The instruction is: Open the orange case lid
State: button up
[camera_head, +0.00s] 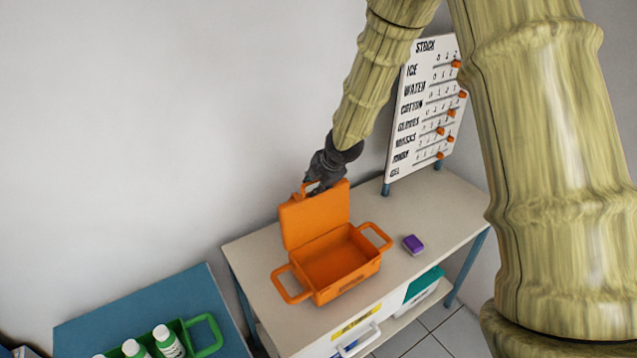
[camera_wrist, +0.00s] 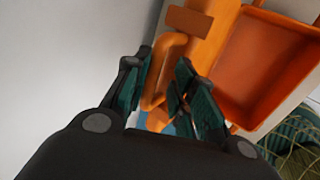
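The orange case (camera_head: 345,262) stands on the small table. Its lid (camera_head: 315,215) is raised and stands nearly upright at the back. The empty-looking inside shows from above, and also at the right of the wrist view (camera_wrist: 268,62). My gripper (camera_head: 318,180) is at the lid's top edge. In the wrist view its fingers (camera_wrist: 163,85) are apart, one on each side of the orange lid handle (camera_wrist: 158,88). I see no clear grip on the handle. In the head view the dark fingers partly hide the handle.
A purple block (camera_head: 413,244) lies right of the case on the table (camera_head: 448,212). A stock board (camera_head: 424,108) stands at the back right. A blue table (camera_head: 190,298) at lower left bears a green carrier (camera_head: 208,334) with white bottles. The wall is close behind the lid.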

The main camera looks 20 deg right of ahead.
jog(key=shift+r, duration=0.15)
jog(key=v, duration=1.1)
jog(key=shift+s+r, duration=0.2)
jog(key=shift+r, duration=0.1)
jog(key=shift+d, duration=0.1)
jog(key=shift+c, duration=0.5)
